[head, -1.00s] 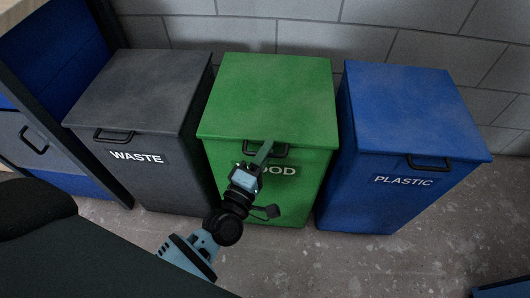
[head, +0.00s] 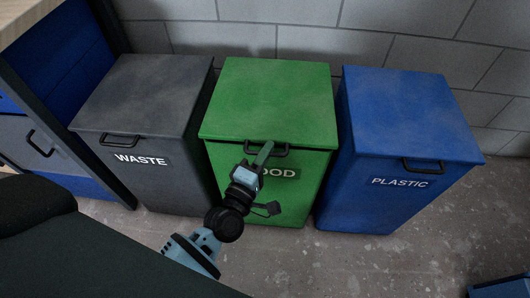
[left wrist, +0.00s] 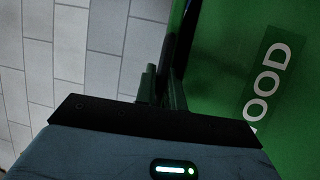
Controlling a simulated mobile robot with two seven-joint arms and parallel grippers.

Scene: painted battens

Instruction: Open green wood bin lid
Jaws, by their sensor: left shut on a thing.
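The green wood bin (head: 308,195) stands in the middle of the row, with its label partly hidden by my arm. A dark handle (head: 278,150) is on the lid's front edge. In the left wrist view, the gripper's fingers (left wrist: 162,85) reach to the dark handle, beside the green bin front (left wrist: 230,60). The exact grip is dark there. My right gripper is not in view.
A grey waste bin (head: 150,105) stands to the left and a blue plastic bin (head: 405,115) to the right, both with lids down. A block wall (head: 280,38) is behind.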

